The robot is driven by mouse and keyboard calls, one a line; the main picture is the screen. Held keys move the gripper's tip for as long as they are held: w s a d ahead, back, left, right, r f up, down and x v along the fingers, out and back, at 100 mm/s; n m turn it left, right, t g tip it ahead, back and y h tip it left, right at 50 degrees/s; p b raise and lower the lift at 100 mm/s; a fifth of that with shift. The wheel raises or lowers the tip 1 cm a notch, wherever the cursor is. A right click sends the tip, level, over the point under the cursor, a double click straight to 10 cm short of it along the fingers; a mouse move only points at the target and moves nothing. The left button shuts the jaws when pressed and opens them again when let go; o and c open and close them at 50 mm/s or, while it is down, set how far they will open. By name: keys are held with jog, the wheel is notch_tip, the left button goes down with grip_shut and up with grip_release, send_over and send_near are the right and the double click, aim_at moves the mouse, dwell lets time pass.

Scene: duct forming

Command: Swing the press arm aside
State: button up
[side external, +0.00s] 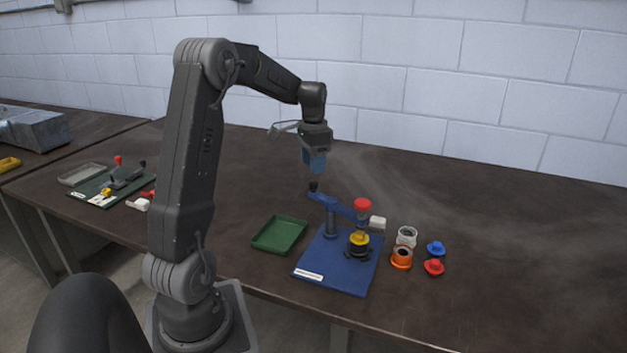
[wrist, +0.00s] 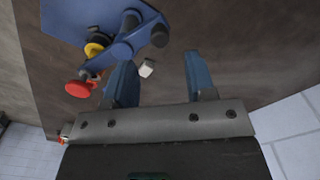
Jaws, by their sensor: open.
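The blue press arm (side external: 340,206) sits on a post on a blue base plate (side external: 330,276).
A white block (side external: 377,223) stands beside the press. White and orange rings (side external: 402,259), a blue cap (side external: 436,248) and a red cap (side external: 433,267) lie to its right. A green tray (side external: 280,235) lies left. The table's right side is clear.

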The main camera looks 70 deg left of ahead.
aim_at(313, 181)
jog(key=shift+f, duration=2.8)
jog(key=shift+c, duration=0.3)
grip_shut()
